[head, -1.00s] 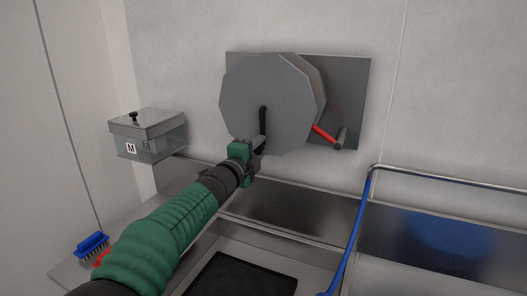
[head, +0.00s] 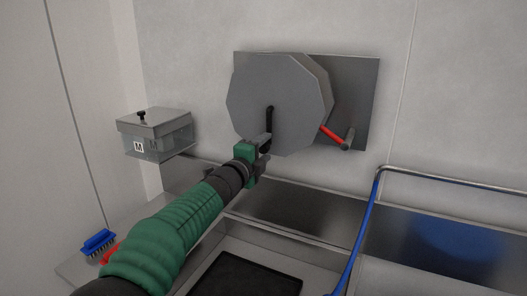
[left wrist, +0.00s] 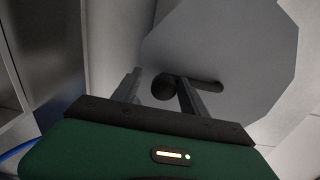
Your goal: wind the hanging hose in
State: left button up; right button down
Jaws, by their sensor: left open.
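The hose reel (head: 262,95) is a grey many-sided drum on a wall plate (head: 360,90). A black crank (head: 270,118) hangs down its front face. My left gripper (head: 265,150) is open at the crank's lower end. In the left wrist view the round dark crank knob (left wrist: 165,87) shows between the spread fingers (left wrist: 158,92), apart from them as far as I can see. The blue hose (head: 364,225) hangs over a metal rail at the right; its lower end leaves the picture. My right gripper is not in view.
A red lever (head: 330,133) sticks out right of the drum. A lidded clear box (head: 153,135) is on the wall at the left. A blue brush (head: 98,242) lies on the left counter. A sink with a black mat (head: 245,278) is below; a metal rail (head: 450,178) runs right.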

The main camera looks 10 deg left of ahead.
pick_arm(q)
jog(key=s+b, duration=0.1)
jog(key=s, duration=0.2)
jog(key=s+a+b, duration=0.1)
jog(key=s, duration=0.1)
jog(key=shift+s+a+f, duration=0.1)
jog(key=shift+s, duration=0.3)
jog(key=s+a, duration=0.2)
jog(key=s, duration=0.8)
jog(key=shift+s+b, duration=0.35)
jog(key=shift+b, duration=0.1)
jog(key=s+a+f+n+g+y, duration=0.1)
jog(key=s+f+n+g+y, duration=0.15)
jog(key=f+n, duration=0.6)
jog(key=s+a+f+n+g+y, duration=0.1)
jog(key=s+f+n+g+y, duration=0.15)
jog(key=f, duration=1.05)
jog(key=s+d+f+n+g, duration=0.2)
jog(key=s+f+n+g, duration=0.2)
jog(key=s+f, duration=0.5)
jog(key=s+d+f+n+g+h+p, duration=0.1)
jog(key=s+f+n+g, duration=0.4)
jog(key=s+f, duration=0.5)
jog(key=shift+s+d+g+h, duration=0.25)
jog(key=shift+d+g+h, duration=0.05)
jog(key=shift+d+g, duration=0.2)
